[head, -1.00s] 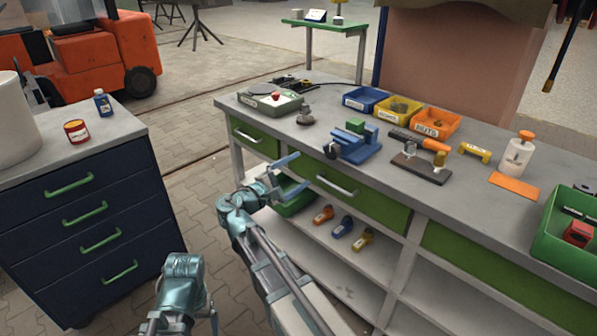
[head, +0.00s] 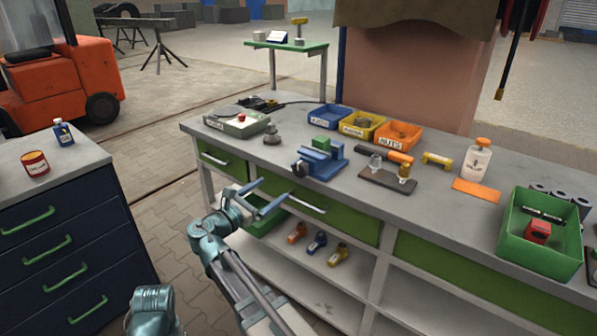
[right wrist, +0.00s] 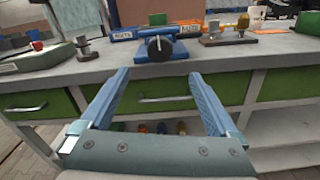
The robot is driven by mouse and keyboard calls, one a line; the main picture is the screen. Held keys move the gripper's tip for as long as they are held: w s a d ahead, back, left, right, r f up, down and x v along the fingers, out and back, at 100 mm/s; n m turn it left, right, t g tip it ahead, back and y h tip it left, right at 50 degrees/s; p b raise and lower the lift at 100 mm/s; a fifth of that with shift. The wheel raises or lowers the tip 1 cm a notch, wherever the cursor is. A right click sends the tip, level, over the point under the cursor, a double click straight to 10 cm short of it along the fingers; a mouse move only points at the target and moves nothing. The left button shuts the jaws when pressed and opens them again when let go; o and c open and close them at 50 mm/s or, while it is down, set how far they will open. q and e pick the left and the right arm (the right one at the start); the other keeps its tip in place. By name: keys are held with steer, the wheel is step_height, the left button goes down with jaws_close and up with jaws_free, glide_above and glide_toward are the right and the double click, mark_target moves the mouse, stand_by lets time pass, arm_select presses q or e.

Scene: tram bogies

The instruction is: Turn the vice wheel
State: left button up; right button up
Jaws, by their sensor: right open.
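The blue vice (head: 322,163) stands near the front edge of the grey workbench (head: 226,136), with a green block (head: 321,144) at its top. Its small dark wheel (head: 297,166) faces the bench front; in the right wrist view the wheel (right wrist: 160,48) is dark and faces me, with the vice (right wrist: 183,49) behind it. My right gripper (head: 273,189) is open and empty, in front of the bench and short of the wheel. In the right wrist view the wheel lies beyond the gap between the fingertips (right wrist: 159,75). Only a teal part of my left arm shows; its fingers are not visible.
Green drawers with handles (head: 304,202) line the bench front below my gripper.

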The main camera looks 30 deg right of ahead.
mark_target(298, 171)
steer(key=x, duration=1.3)
steer(key=shift+w+d, duration=0.2)
steer(key=shift+d, duration=0.15)
steer(key=c, duration=1.4)
